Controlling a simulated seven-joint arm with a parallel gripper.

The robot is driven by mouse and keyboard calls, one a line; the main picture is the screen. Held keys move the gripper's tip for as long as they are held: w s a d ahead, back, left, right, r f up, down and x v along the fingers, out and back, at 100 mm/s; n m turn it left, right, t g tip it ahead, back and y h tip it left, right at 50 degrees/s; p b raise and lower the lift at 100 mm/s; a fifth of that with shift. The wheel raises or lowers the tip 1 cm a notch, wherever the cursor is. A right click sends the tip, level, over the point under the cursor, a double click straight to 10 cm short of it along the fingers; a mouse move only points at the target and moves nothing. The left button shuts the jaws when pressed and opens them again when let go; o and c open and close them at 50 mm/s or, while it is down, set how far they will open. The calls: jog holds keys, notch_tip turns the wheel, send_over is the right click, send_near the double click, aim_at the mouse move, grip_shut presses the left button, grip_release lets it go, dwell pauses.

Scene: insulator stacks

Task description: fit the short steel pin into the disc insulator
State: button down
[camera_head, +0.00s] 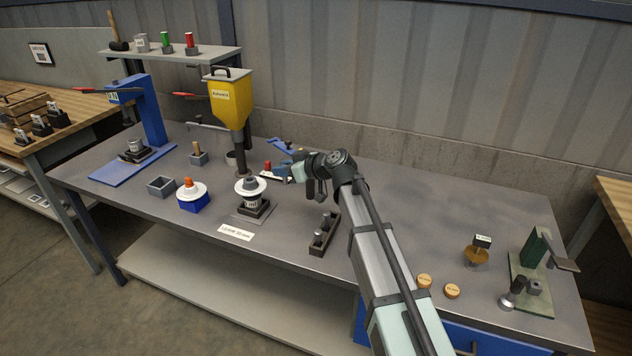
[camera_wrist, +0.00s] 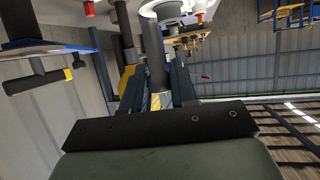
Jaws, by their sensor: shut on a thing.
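The disc insulator (camera_head: 250,184), a white disc with a grey cap, stands upright on a dark block at the middle of the bench. My gripper (camera_head: 278,170) is just right of it and behind it. In the wrist view my gripper (camera_wrist: 157,98) is shut on a plain grey cylinder, which looks like the short steel pin (camera_wrist: 154,55). The pin's far end points toward a pale round disc (camera_wrist: 166,9), and I cannot tell whether they touch. The pin cannot be made out in the head view.
A dark rack (camera_head: 322,240) with pins stands to the right front. An orange-topped white piece (camera_head: 190,189) sits on a blue block at left. A yellow hopper (camera_head: 230,100) rises behind.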

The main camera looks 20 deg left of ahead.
jog(key=a+r+n+g, duration=0.2)
jog(key=a, duration=0.4)
jog(key=a+r+n+g, duration=0.2)
jog(key=a+r, duration=0.1)
jog(key=a, duration=0.4)
jog(key=shift+w+g, duration=0.25)
jog(key=shift+g, duration=0.05)
jog(key=shift+f, duration=0.1)
jog(key=shift+f, duration=2.75)
jog(key=shift+f, duration=1.8)
jog(key=c, duration=0.8)
grip_release()
